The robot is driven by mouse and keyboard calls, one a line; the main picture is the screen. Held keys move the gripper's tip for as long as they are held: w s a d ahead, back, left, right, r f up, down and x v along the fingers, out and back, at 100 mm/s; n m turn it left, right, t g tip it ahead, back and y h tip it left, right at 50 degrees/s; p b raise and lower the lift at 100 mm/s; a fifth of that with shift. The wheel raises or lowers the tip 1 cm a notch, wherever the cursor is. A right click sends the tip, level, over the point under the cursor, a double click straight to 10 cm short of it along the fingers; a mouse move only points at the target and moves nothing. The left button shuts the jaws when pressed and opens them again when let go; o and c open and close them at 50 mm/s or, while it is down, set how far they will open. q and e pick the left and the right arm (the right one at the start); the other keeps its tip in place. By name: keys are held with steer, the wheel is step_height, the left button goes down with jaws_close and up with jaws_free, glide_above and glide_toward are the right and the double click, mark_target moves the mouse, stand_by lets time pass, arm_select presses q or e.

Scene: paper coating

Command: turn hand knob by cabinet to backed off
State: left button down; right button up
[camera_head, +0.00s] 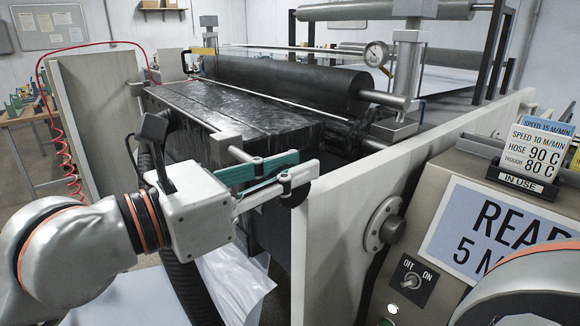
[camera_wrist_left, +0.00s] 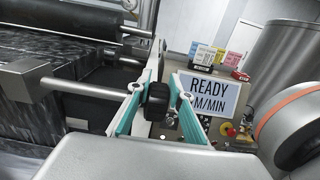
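A dark round hand knob (camera_head: 297,193) sits at the end of a metal shaft, near the corner of the pale side panel. My left gripper (camera_head: 302,176) is at this knob, its teal-padded fingers apart, and the near finger hides part of the knob. In the left wrist view, the black knob (camera_wrist_left: 157,97) stands between the two fingers (camera_wrist_left: 161,82). I cannot tell whether both pads press on it. The grey cabinet (camera_head: 420,262) with a READY display (camera_head: 490,228) and an OFF/ON switch stands to the right. My right gripper is not in view.
A pale side panel (camera_head: 335,228) with a round metal hub (camera_head: 384,224) runs beside the cabinet. A dark trough (camera_head: 225,110) and black roller (camera_head: 290,82) lie beyond the gripper. Signs (camera_head: 534,157) stand on the cabinet. A red coiled hose (camera_head: 66,155) hangs at left.

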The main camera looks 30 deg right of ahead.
arm_select(q)
steer(key=shift+r, duration=0.1)
steer(key=shift+d+y+p, duration=0.15)
steer(key=shift+y+p, duration=0.25)
steer(key=shift+y, duration=0.2)
steer(key=shift+w+d+y, duration=0.1)
steer(key=shift+d+y, duration=0.15)
steer(key=shift+y, duration=0.85)
steer(key=shift+d+y, duration=0.15)
steer(key=shift+y, duration=0.65)
steer(key=shift+d+f+y+p, duration=0.1)
steer(key=shift+d+y+p, duration=0.1)
steer(key=shift+y, duration=0.35)
steer(key=shift+d+f+y+p, duration=0.1)
steer(key=shift+y+p, duration=0.1)
steer(key=shift+y, duration=0.35)
steer(key=shift+f+y, duration=0.15)
steer(key=shift+y, duration=0.25)
steer(key=shift+g, duration=0.3)
steer(key=shift+f, duration=0.1)
